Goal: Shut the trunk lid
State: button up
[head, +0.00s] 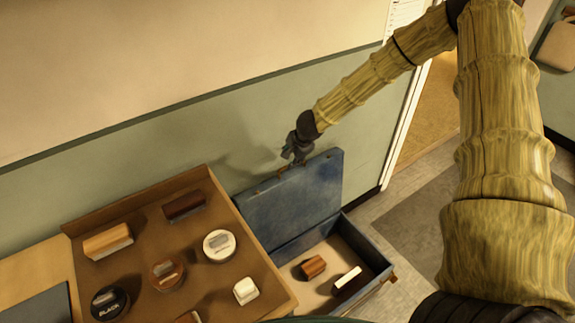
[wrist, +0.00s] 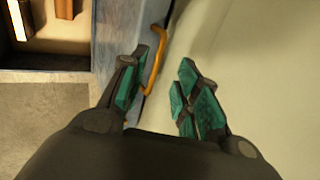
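The trunk (head: 378,262) stands on the floor by the wall, a blue box with a pale inside. Its blue lid (head: 290,205) is raised, tilted back toward the wall. The left finger overlaps the blue lid (wrist: 112,35) and a curved orange handle or latch (wrist: 155,58). The right finger is over the pale wall side. I cannot tell whether either finger touches the lid.
A brown tray-like table (head: 138,225) with several brushes and tins stands left of the trunk. Inside the trunk lie a brown brush (head: 313,266) and a dark, white-topped one (head: 347,280). The green wall (head: 235,140) is close behind the lid. Floor right of the trunk is clear.

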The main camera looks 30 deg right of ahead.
send_over(287, 176)
jog(key=shift+d+f+p, duration=0.1)
jog(key=shift+f+p, duration=0.25)
jog(key=shift+f, duration=2.95)
grip_shut()
